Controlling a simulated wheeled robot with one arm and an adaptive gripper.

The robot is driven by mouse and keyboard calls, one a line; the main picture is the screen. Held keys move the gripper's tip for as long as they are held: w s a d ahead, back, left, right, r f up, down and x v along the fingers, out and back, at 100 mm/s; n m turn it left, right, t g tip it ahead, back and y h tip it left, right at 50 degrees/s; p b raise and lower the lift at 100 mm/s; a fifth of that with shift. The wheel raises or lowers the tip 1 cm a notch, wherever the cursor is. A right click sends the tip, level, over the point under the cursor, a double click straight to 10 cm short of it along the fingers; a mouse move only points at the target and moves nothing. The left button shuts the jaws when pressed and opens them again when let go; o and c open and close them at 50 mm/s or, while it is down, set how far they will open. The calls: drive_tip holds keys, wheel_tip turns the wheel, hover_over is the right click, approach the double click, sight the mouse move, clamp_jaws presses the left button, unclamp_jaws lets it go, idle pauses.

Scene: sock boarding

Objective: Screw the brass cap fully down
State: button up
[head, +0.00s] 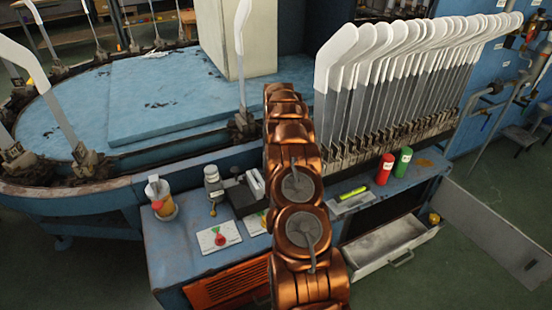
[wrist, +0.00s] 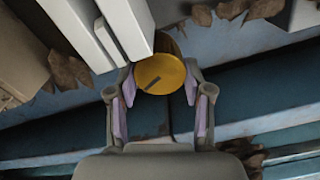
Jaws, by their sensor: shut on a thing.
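The round brass cap (wrist: 160,74) shows in the wrist view, a yellow disc with a dark slot in its face. My gripper (wrist: 160,88) is shut on it, with one pale purple pad at each side of the cap. A short yellow body shows behind the cap's upper edge; how far the cap is seated cannot be told. In the head view my copper-coloured arm reaches away over the bench, and the gripper and cap cannot be made out there.
White boards (wrist: 88,30) stand close at the cap's upper left. In the head view, a row of boards (head: 345,70) stands behind the bench (head: 180,255). Red (head: 384,169) and green (head: 402,162) cans stand at the right, above an open drawer (head: 388,246).

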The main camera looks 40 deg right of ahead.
drive_tip(key=m+p, duration=0.1)
drive_tip(key=m, duration=0.4)
drive_tip(key=shift+r, duration=0.1)
drive_tip(key=shift+d+p, duration=0.1)
drive_tip(key=shift+p, duration=0.2)
idle(0.4)
drive_tip(key=o, duration=1.2)
drive_tip(key=shift+c, duration=0.2)
drive_tip(key=shift+s, duration=0.1)
